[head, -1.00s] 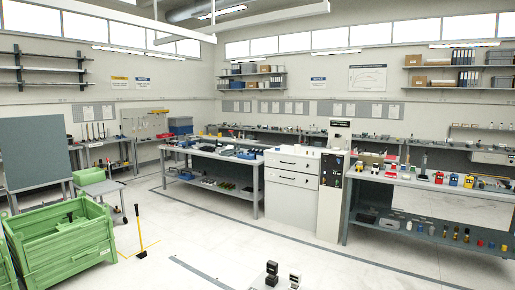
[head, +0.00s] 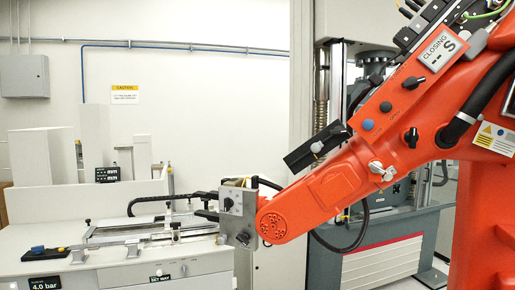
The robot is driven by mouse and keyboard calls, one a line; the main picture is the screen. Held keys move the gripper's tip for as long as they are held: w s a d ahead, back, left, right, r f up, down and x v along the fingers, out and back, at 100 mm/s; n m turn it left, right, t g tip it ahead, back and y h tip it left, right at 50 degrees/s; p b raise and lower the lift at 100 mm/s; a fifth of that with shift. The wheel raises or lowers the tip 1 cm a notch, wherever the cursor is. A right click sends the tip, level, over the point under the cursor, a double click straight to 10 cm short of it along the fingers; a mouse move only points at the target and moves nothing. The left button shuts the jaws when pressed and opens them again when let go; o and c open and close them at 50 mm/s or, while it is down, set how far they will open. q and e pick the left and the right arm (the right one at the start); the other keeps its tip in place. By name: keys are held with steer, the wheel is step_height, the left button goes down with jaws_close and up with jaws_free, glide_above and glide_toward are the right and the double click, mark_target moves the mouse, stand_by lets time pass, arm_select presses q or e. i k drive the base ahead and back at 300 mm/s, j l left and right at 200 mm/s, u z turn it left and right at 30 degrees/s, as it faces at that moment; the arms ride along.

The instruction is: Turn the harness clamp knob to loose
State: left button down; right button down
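A large orange-red machine arm (head: 335,187) comes in from the right and fills the right half of the head view. Several knobs and buttons sit on it: a black knob (head: 413,83), a blue button (head: 367,124), a silver knob (head: 375,168) and a silver knob (head: 317,147) on a black bar. I cannot tell which one is the harness clamp knob; no such label is readable. A panel marked "CLOSING" (head: 440,50) is on the upper link. Neither of my grippers shows in this view.
A grey tool block (head: 238,212) at the arm's end is near a white bench (head: 60,268) with metal rails. A testing machine with a grey base (head: 385,250) stands behind the arm. A grey wall box (head: 24,76) and caution sign (head: 125,95) are at left.

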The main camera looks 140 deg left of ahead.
mark_target(339, 131)
steer(key=l+u, duration=0.1)
steer(key=u, duration=4.15)
steer(key=i+j, duration=0.05)
